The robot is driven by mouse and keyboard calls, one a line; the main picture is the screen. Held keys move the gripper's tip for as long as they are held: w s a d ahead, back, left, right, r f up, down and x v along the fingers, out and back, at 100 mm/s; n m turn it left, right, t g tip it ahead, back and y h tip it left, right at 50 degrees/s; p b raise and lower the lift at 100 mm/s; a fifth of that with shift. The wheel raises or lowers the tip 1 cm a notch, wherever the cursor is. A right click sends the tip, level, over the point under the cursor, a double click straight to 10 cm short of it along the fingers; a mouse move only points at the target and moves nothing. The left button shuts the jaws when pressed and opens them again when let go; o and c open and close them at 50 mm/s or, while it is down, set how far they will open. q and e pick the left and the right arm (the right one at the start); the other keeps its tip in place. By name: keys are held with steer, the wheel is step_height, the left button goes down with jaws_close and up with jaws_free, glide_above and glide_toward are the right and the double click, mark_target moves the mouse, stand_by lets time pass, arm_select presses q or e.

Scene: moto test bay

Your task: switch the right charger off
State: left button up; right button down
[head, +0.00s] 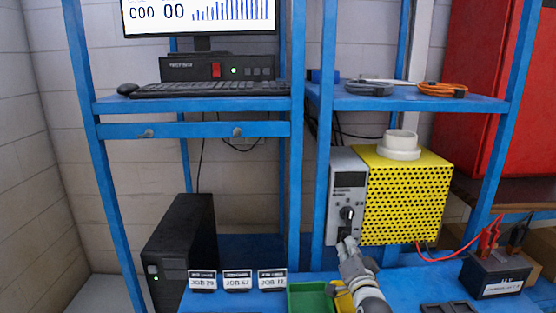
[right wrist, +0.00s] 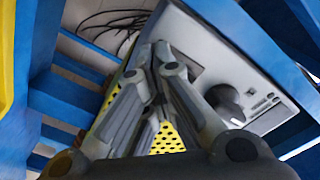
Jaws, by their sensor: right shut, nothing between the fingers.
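The charger is a box with a grey front panel (head: 336,197) and yellow perforated sides (head: 405,200), standing on the right side of the blue bench. Its panel has a dark display, small markings and a black knob (head: 346,214) with a light pointer. The knob also shows in the right wrist view (right wrist: 224,99). My right gripper (head: 347,243) is shut and empty, its fingertips just below the knob at the panel's lower part. In the right wrist view the fingertips (right wrist: 155,52) overlap a dark patch on the panel; whether they touch it I cannot tell. My left gripper is out of view.
A battery (head: 495,274) with red and black clamps stands at the right. A green bin (head: 308,298) and job cards (head: 237,280) are left of my right arm. A blue shelf (head: 400,101) with cable coils is above the charger.

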steer(key=shift+r, duration=0.4)
steer(key=s+p, duration=0.6)
steer(key=s, duration=0.2)
steer(key=shift+s+d+f, duration=0.15)
steer(key=shift+s+f, duration=0.2)
steer(key=shift+f, duration=0.1)
